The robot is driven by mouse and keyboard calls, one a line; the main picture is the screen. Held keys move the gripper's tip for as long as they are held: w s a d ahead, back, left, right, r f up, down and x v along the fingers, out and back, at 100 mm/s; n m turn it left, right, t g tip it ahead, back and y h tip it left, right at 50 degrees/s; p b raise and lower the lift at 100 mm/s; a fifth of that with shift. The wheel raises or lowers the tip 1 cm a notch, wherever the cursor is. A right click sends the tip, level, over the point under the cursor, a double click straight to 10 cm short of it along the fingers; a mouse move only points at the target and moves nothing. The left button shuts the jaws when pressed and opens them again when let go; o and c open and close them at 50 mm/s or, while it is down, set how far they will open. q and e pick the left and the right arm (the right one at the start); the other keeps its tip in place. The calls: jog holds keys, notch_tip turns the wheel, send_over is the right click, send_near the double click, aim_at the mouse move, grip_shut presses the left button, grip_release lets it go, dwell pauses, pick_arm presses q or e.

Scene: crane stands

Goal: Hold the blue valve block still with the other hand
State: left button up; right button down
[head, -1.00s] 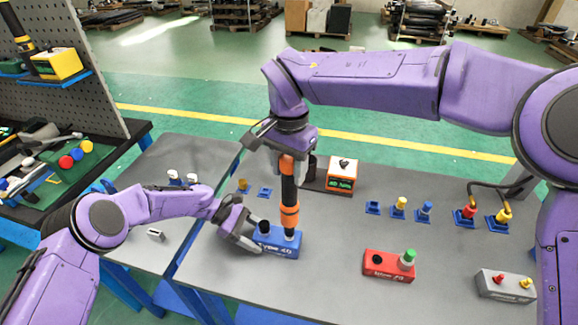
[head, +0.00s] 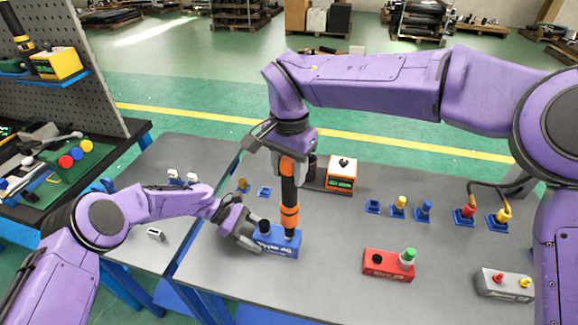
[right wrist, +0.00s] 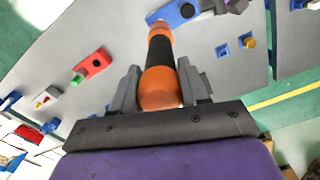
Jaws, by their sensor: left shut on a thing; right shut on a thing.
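The blue valve block (head: 284,248) sits on the grey table, left of the red block. My left gripper (head: 250,242) is shut on the left end of the blue block, low at table height. My right gripper (head: 284,150) is above the block and shut on an orange and black screwdriver-like tool (head: 289,212). The tool stands upright with its lower end at the top of the blue block. In the right wrist view the tool (right wrist: 158,80) lies between the jaws, and part of the blue block (right wrist: 176,14) shows beyond its end.
A red block (head: 388,265) with a green knob and a grey block (head: 505,284) stand to the right. Blue sockets with coloured plugs (head: 398,207) stand behind. An orange-fronted box (head: 342,174) stands behind the tool. The table between the blue and red blocks is clear.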

aim_at(289, 159)
jog(key=shift+f, duration=0.8)
dwell(3.0)
jog(key=shift+r, duration=2.65)
pick_arm(q)
jog(key=o, duration=1.3)
jog(key=shift+o, duration=0.2)
jog(key=v, duration=1.2)
